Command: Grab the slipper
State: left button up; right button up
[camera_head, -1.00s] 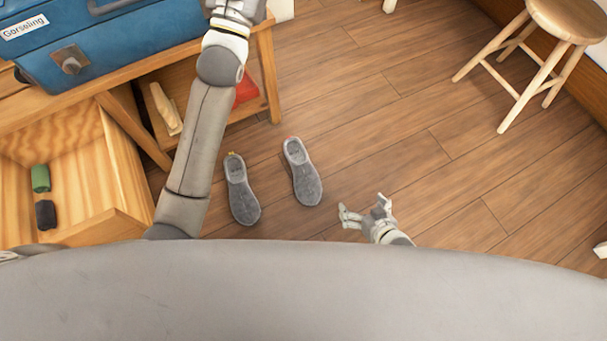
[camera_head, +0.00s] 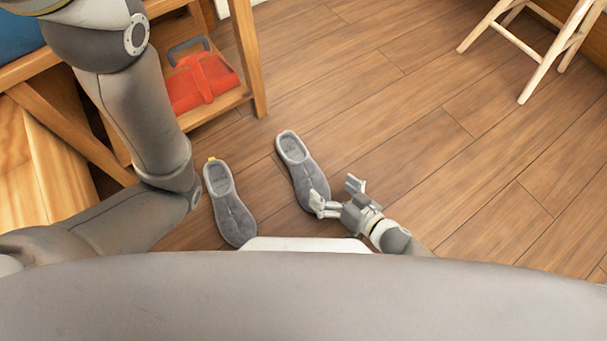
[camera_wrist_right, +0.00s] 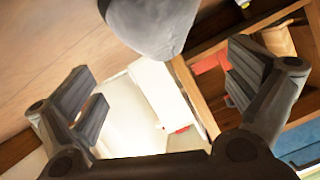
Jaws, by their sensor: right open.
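Two grey slippers lie on the wooden floor in the head view. The right slipper (camera_head: 302,172) has a red mark at its far end, and the left slipper (camera_head: 229,204) has a yellow tab. My right gripper (camera_head: 338,193) is open, at the near right side of the right slipper, with one finger overlapping that slipper's near end in the picture. I cannot tell whether they touch. The right wrist view shows the open fingers (camera_wrist_right: 165,90) with nothing between them and a grey rounded shape (camera_wrist_right: 150,22) above. My left arm crosses the left side; its gripper is out of frame.
A wooden shelf unit (camera_head: 246,60) stands at the upper left, with a red item (camera_head: 200,84) on its low shelf. A pale wooden stool (camera_head: 530,45) stands at the upper right. The floor in the middle and right is clear.

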aim_at(309, 172)
jog(key=b+x, duration=0.2)
jog(key=x, duration=0.2)
jog(key=shift+f, duration=0.2)
jog(key=shift+w+a+f, duration=0.1)
jog(key=shift+w+a, duration=0.25)
jog(key=shift+w, duration=0.05)
jog(key=b+x, duration=0.4)
jog(key=shift+d+f, duration=0.2)
jog(key=shift+f, duration=0.05)
jog(key=shift+w+a+b, duration=0.4)
jog(key=shift+w, duration=0.05)
jog(key=c, duration=0.9)
jog(key=shift+c, duration=0.2)
